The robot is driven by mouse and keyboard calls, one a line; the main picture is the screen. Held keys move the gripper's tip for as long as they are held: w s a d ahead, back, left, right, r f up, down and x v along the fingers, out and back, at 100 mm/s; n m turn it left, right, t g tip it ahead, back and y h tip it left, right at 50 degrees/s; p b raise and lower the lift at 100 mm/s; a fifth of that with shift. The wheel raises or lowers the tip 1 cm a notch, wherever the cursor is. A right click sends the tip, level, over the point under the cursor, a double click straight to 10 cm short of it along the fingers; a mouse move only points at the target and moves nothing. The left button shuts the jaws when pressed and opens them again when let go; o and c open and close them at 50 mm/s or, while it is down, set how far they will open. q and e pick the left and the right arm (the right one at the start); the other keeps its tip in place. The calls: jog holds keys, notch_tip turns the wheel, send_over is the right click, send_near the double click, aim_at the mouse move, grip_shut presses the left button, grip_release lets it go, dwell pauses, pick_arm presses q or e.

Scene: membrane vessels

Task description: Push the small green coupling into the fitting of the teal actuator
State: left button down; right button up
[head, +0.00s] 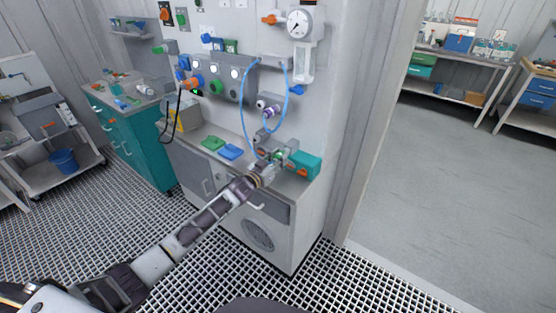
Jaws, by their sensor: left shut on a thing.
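The teal actuator (306,165) stands at the right end of the grey cabinet top, with an orange part on its front. My left gripper (274,163) reaches in from the lower left and is just left of the actuator. It is shut on the small green coupling (280,155), which shows only as a small patch of green at the fingertips. The fitting is too small and covered to make out, so I cannot tell whether the coupling touches it. My right gripper is not in view.
A thin blue hose (247,112) loops from the wall panel down near my gripper. A green block (213,142) and a blue block (230,152) lie left on the cabinet top. A gauge (298,23) hangs above. Open floor (440,190) lies to the right.

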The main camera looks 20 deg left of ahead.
pick_arm(q)
jog(key=shift+w+d, duration=0.1)
jog(key=shift+w, duration=0.15)
jog(key=c, duration=1.1)
grip_release()
jog(key=shift+o, duration=0.2)
jog(key=v, duration=1.2)
dwell(0.5)
